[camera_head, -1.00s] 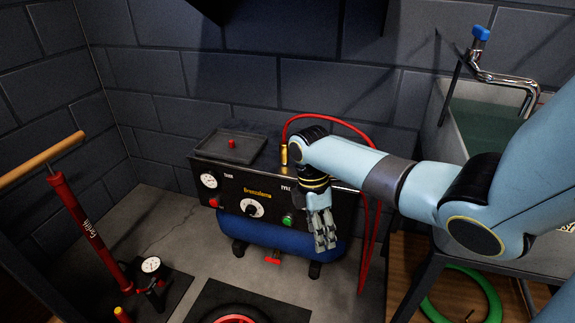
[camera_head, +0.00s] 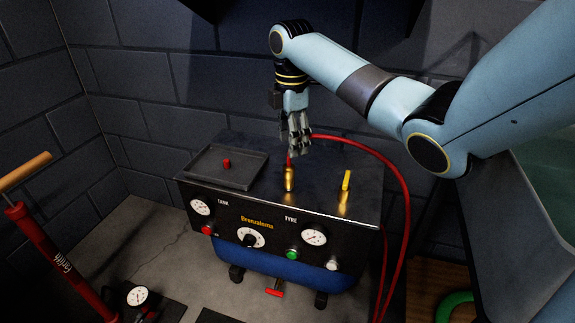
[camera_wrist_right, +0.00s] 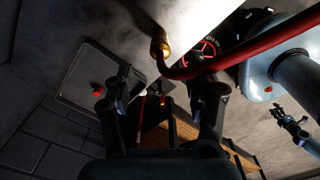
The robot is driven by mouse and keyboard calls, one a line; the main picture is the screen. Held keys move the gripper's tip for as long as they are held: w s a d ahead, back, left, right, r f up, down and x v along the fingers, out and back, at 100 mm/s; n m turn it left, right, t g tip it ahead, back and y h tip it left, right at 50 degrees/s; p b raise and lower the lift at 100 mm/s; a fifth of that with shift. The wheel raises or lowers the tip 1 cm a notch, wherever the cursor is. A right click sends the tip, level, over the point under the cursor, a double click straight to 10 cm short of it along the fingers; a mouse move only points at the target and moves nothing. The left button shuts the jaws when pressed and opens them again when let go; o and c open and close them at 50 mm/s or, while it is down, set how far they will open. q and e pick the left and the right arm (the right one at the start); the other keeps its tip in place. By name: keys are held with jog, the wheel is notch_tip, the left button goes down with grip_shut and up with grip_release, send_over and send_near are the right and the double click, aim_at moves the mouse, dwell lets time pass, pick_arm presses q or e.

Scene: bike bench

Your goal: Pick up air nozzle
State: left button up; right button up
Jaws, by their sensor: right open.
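The air nozzle (camera_head: 289,178) is a brass-coloured fitting on the end of a red hose, upright on top of the compressor (camera_head: 320,190). My right gripper (camera_head: 298,150) points down, open and empty, just above and behind the nozzle. Fingertips and nozzle look close in the head view, but I cannot judge the gap exactly. In the right wrist view the nozzle (camera_wrist_right: 160,42) lies beyond the open fingers (camera_wrist_right: 168,84), not between them. What appears to be my left gripper (camera_wrist_right: 295,128) shows small at the right there; its opening is unclear.
The red hose (camera_head: 385,172) arcs from the nozzle to the right and down. The wall (camera_head: 160,90) is close behind. A floor pump (camera_head: 55,260) stands left.

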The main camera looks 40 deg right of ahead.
aim_at(289, 176)
notch_tip(289, 176, down, 5)
jog(key=shift+f+b, duration=0.1)
jog(key=shift+b, duration=0.85)
jog(key=shift+f, duration=0.25)
jog(key=f+b, duration=0.1)
jog(key=f, duration=0.1)
jog(key=f+b, duration=0.1)
jog(key=f, duration=0.1)
jog(key=shift+a+f+b, duration=0.2)
jog(key=shift+f+b, duration=0.1)
jog(key=shift+f, duration=0.25)
pick_arm(q)
jog(key=a+f, duration=0.2)
jog(key=f, duration=0.1)
jog(key=shift+w+a, duration=0.3)
jog(key=shift+w, duration=0.05)
pick_arm(e)
jog(key=shift+r, duration=0.15)
jog(key=shift+c, duration=0.8)
pick_arm(q)
jog(key=shift+s, duration=0.35)
pick_arm(e)
grip_shut()
